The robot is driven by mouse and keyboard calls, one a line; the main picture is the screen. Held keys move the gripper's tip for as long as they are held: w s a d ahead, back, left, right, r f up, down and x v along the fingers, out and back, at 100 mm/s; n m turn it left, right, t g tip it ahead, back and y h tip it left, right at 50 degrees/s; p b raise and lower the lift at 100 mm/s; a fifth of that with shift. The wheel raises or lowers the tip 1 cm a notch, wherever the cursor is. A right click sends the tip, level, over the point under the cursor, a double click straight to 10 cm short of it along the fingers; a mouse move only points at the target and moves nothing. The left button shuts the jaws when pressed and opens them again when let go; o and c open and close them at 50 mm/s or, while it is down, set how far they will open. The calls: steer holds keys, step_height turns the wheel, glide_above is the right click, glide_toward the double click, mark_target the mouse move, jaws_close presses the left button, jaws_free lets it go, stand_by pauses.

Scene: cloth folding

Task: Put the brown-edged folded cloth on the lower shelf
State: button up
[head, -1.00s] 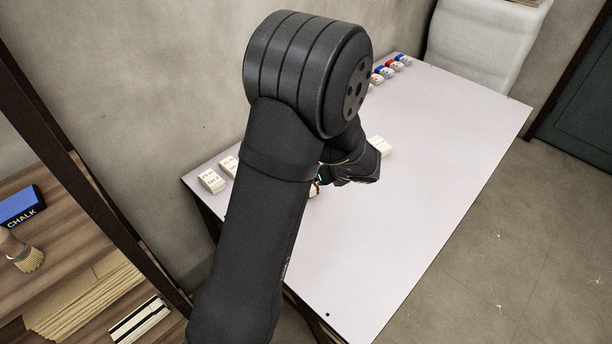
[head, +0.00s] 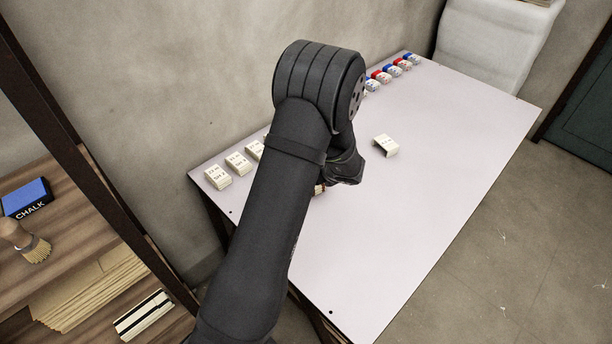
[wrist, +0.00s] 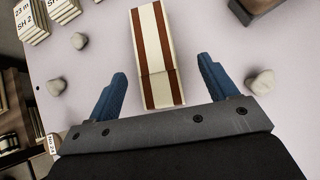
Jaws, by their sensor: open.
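The brown-edged folded cloth (wrist: 153,55) is cream with two brown stripes along its sides and lies on the pale table (head: 440,160). In the wrist view it reaches in between the two blue fingers of my gripper (wrist: 162,70). The fingers are spread, with a gap on each side of the cloth. In the head view my arm hides most of the gripper; a small piece of the cloth (head: 319,189) shows beside it. A wooden shelf unit (head: 70,230) stands at left; its lower levels are only partly visible.
The shelf holds a blue chalk box (head: 25,198), a brush (head: 30,243) and a black-striped cloth (head: 143,315). White labelled blocks (head: 217,176) line the table's wall side. Another white block (head: 386,145) stands beyond the gripper. Pale stones (wrist: 261,82) flank the cloth. The table's right half is clear.

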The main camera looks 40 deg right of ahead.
steer(key=shift+w+a+r+x, duration=0.1)
steer(key=shift+x, duration=1)
steer(key=shift+w+a+r+x, duration=0.1)
steer(key=shift+a+x, duration=0.05)
steer(key=shift+x, duration=0.95)
steer(key=shift+w+a+x, duration=0.1)
steer(key=shift+x, duration=1.05)
steer(key=c, duration=1.3)
steer(key=shift+r, duration=0.45)
step_height(320, 180, up, 4)
steer(key=shift+s+f, duration=0.1)
steer(key=shift+f, duration=0.1)
steer(key=s+r, duration=0.2)
steer(key=s, duration=0.2)
steer(key=s+r, duration=0.2)
steer(key=s, duration=0.1)
steer(key=s+d+r, duration=0.1)
steer(key=s+r, duration=0.1)
steer(key=s, duration=0.2)
steer(key=shift+s+r, duration=0.3)
